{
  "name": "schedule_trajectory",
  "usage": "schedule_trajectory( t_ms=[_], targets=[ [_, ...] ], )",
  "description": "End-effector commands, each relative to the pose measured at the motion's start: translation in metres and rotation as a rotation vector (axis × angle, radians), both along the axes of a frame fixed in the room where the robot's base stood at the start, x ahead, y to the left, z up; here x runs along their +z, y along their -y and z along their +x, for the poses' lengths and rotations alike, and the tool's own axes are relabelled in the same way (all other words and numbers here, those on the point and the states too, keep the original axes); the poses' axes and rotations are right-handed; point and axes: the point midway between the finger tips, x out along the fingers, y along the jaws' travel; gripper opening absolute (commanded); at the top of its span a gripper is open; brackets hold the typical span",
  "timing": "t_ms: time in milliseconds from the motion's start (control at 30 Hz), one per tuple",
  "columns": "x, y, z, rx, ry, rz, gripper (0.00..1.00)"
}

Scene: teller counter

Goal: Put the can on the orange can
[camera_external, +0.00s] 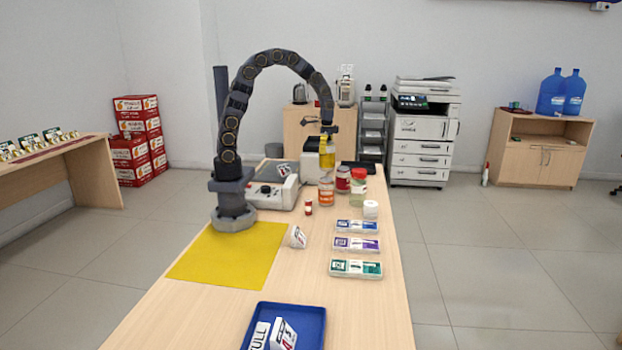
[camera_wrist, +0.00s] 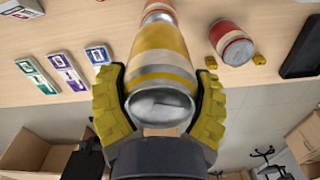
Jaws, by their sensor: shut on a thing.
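A yellow and pale can (camera_external: 327,158) is held upright in my gripper (camera_external: 327,133), over the counter. In the wrist view the same can (camera_wrist: 160,62) sits between the yellow finger pads, its metal end toward the camera. The orange can (camera_external: 326,192) stands on the counter directly below the held can in the external view. In the wrist view only a small part of the orange can (camera_wrist: 158,7) shows past the held can's far end.
A white jar (camera_external: 371,210) and several pill boxes (camera_external: 356,244) lie nearer. A white device (camera_external: 272,192) is on the left. A blue tray (camera_external: 304,312) is at the front.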

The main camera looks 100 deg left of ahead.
Motion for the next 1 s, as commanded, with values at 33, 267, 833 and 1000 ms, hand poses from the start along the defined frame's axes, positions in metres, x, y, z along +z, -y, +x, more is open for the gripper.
schedule_trajectory(
  t_ms=[33, 267, 833, 1000],
  targets=[
    [-0.005, 0.000, 0.000, 0.000, 0.000, 0.000, 0.35],
    [-0.037, 0.001, -0.001, -0.001, -0.006, -0.003, 0.35],
    [-0.041, 0.000, 0.000, -0.002, -0.001, 0.000, 1.00],
    [-0.040, 0.000, 0.000, -0.002, -0.001, 0.000, 1.00]
  ],
)
